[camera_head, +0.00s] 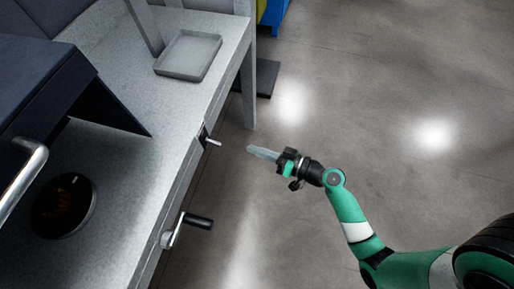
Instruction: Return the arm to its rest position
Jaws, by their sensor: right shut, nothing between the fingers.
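My right arm (350,210) is green with black joints and a white band, and comes in from the lower right. My right gripper (263,153) is shut, with its pale fingers together and nothing between them. It points left, towards the front side of the grey bench, and shows against the bare floor. It is apart from the small lever on the bench front. My left gripper is out of view.
The grey bench (130,165) fills the left side. A small lever (212,142) and a crank handle (198,221) stick out from its front. A grey tray (188,55), a dark round disc (64,206) and a dark angled cover (75,90) are on it. The floor (400,100) at right is clear.

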